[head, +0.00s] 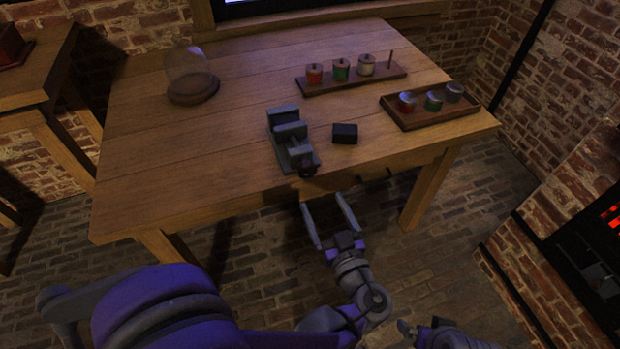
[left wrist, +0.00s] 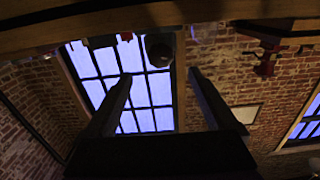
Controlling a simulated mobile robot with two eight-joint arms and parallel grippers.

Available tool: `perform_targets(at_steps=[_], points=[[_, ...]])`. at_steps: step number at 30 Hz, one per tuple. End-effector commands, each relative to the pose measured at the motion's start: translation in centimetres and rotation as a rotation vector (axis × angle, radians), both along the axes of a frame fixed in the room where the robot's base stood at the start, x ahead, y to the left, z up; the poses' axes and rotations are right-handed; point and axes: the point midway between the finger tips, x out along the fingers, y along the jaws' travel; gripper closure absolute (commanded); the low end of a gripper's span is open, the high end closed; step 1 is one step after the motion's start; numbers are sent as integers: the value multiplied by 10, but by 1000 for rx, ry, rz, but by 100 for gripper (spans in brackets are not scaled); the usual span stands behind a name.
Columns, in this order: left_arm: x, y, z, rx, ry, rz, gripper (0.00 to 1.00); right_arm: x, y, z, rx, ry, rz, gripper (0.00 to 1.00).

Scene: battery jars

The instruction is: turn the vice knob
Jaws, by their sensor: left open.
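The grey vice (head: 290,140) stands on the wooden table at the front edge. Its dark round knob (head: 307,170) faces the near side, at the table's edge. My left gripper (head: 319,199) is open and empty, just in front of and below the knob, with its two fingers pointing toward the table. In the left wrist view, a dark round shape that looks like the knob (left wrist: 158,49) lies beyond and between the open fingers (left wrist: 160,78), apart from them.
The wooden table (head: 170,140) also holds a small black block (head: 345,133) right of the vice, a glass dome (head: 189,75), a rack of jars (head: 350,78) and a tray of jars (head: 430,106). Table front left is clear.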

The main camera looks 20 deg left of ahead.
Motion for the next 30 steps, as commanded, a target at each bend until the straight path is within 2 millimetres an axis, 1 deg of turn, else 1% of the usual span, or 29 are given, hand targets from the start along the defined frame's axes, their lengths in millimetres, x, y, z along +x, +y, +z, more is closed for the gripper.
perform_targets(at_steps=[2, 5, 12, 18, 24, 30], points=[[4, 2, 1, 0, -11, 0, 10, 0, 0, -1, 0, 0, 0, 0], [15, 11, 2, 0, -9, 3, 10, 0, 0, -2, 0, 1, 0, 0], [54, 38, 1, 2, -7, 5, 10, 1, 0, -8, 0, 2, 0, 0], [78, 54, 1, 0, -7, 3, 10, 2, 0, -12, 0, 4, 0, 0], [88, 60, 2, 0, -6, 1, 10, 2, 0, -13, 0, 4, 0, 0], [89, 60, 2, -1, -6, -1, 10, 2, 0, -13, 0, 4, 0, 0]])
